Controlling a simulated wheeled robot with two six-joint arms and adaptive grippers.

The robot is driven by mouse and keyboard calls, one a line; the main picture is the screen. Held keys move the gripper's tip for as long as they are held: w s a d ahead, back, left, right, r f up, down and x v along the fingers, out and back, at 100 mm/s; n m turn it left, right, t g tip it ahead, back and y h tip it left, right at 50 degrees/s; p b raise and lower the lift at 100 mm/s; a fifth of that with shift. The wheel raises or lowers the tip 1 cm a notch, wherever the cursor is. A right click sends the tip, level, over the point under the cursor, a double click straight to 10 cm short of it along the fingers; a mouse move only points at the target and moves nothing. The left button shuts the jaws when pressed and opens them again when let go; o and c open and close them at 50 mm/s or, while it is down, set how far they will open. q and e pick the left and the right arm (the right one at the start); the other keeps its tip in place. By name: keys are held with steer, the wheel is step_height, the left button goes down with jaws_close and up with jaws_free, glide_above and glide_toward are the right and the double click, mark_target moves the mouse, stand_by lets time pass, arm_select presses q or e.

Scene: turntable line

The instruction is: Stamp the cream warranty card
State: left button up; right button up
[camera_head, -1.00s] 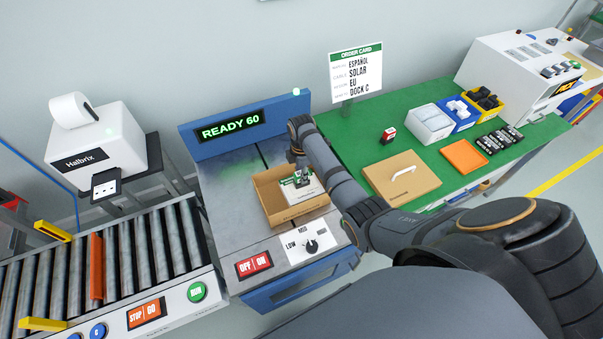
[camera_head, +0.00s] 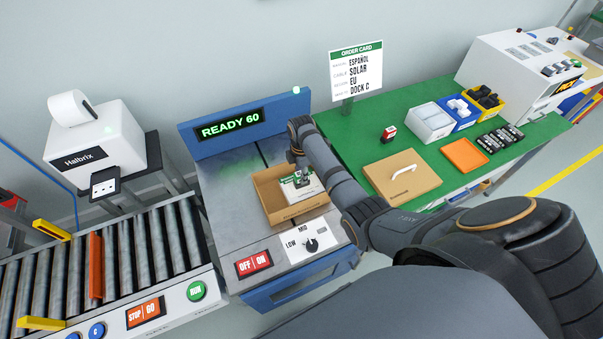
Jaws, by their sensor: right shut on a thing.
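My right gripper (camera_head: 302,181) reaches down into an open cardboard box (camera_head: 299,213) on the grey machine. It is shut on a white item with a green band (camera_head: 311,187) inside the box; its fingertips are small and partly hidden. I cannot make out a cream warranty card for sure. A small red, white and black object (camera_head: 389,134), possibly the stamp, stands on the green table (camera_head: 355,148), apart from the gripper. My left gripper is not in view.
A brown board with a white handle (camera_head: 402,179), an orange tray (camera_head: 464,153) and parts bins (camera_head: 430,122) are on the green table. The order card (camera_head: 356,70) stands behind. A roller conveyor (camera_head: 130,258) and a white printer (camera_head: 92,143) are at left.

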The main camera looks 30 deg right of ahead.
steer(key=shift+s+f+p, duration=0.1)
steer(key=shift+p, duration=0.2)
stand_by(1.3)
step_height(320, 180, up, 7)
steer(key=p, duration=0.8)
stand_by(0.8)
